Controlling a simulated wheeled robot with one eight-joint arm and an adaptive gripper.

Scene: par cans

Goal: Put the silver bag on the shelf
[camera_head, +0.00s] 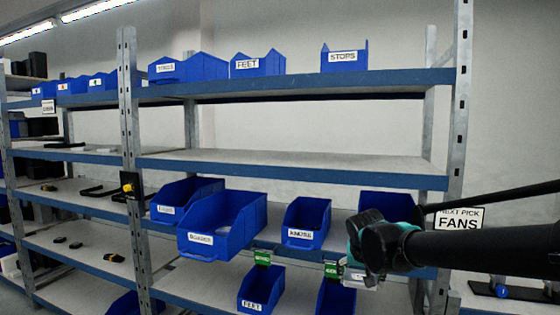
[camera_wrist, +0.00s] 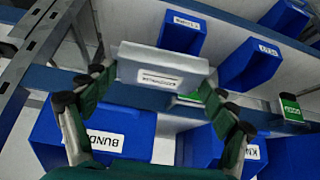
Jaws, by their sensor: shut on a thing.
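A silver bag (camera_wrist: 163,60) with a white label shows in the wrist view, between the green fingers of my gripper (camera_wrist: 160,85). My gripper is shut on it. In the head view my gripper (camera_head: 362,262) is at the lower right, and only a small pale part of the silver bag (camera_head: 357,277) shows below it. The blue metal shelf unit (camera_head: 300,172) stands ahead, with a wide, empty middle board. My gripper is lower in the picture than that board, over the bin level.
Blue bins stand on the level below, including a large one (camera_head: 228,228) jutting forward and one (camera_head: 307,222) beside it. A blue bin (camera_head: 388,203) is partly hidden behind my gripper. Smaller bins (camera_head: 260,290) sit lower. A metal post (camera_head: 458,120) and a FANS sign (camera_head: 460,222) are at right.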

